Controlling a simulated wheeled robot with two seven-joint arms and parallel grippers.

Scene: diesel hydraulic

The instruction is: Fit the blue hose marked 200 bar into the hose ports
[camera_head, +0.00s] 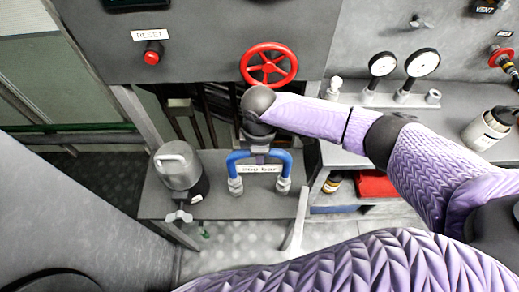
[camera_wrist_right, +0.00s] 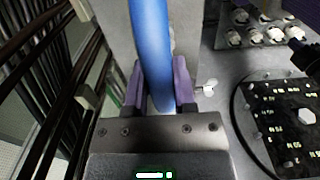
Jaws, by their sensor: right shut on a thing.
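The blue hose (camera_head: 287,160) is bent into a U, with a metal fitting at each end pointing toward the bottom of the head view. A white tag on its middle seems to read 200 bar. My right gripper (camera_head: 258,153) is shut on the middle of the hose; in the right wrist view the blue hose (camera_wrist_right: 151,50) runs between the two purple fingers (camera_wrist_right: 160,88). The hose ends show over a grey bench; I cannot tell whether they touch it. I cannot clearly make out the hose ports. My left gripper is not in view.
A grey canister (camera_head: 178,167) stands left of the hose on the grey bench (camera_head: 155,203). A red handwheel (camera_head: 268,65) is on the panel behind. Two gauges (camera_head: 383,64) and a white-grey container (camera_head: 486,130) are on the right. A red box (camera_head: 376,185) sits lower right.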

